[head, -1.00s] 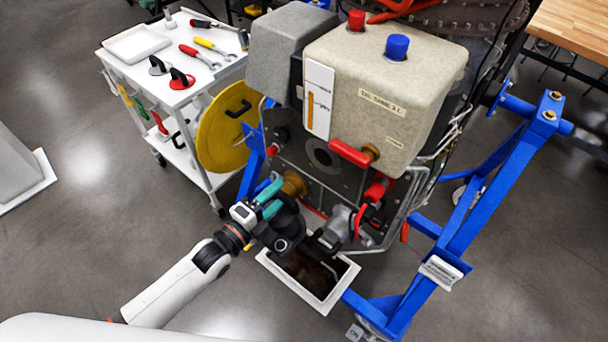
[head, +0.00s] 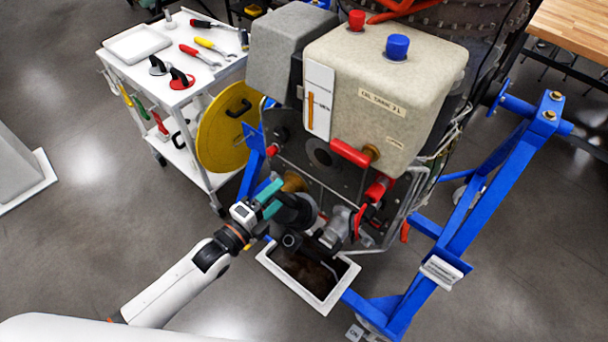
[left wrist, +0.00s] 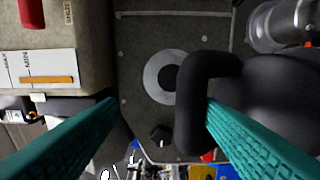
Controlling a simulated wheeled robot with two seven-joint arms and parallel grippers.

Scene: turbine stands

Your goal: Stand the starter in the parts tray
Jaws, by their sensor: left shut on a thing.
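The starter (head: 297,211) is a dark, rounded body with a black loop handle, close in front of the engine's lower face. My left gripper (head: 271,198), with teal fingers, is shut on it. In the left wrist view the black handle (left wrist: 190,125) lies between the fingertips, against the right finger, and the dark body fills the right side. Whether the starter touches the engine is unclear. A shallow white tray (head: 137,45) lies on the trolley's top, apparently empty and far from the gripper; I take it as the parts tray. My right gripper is out of view.
A white-rimmed floor tray (head: 325,305) with a dark inside lies below the gripper. A blue stand (head: 480,200) is right.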

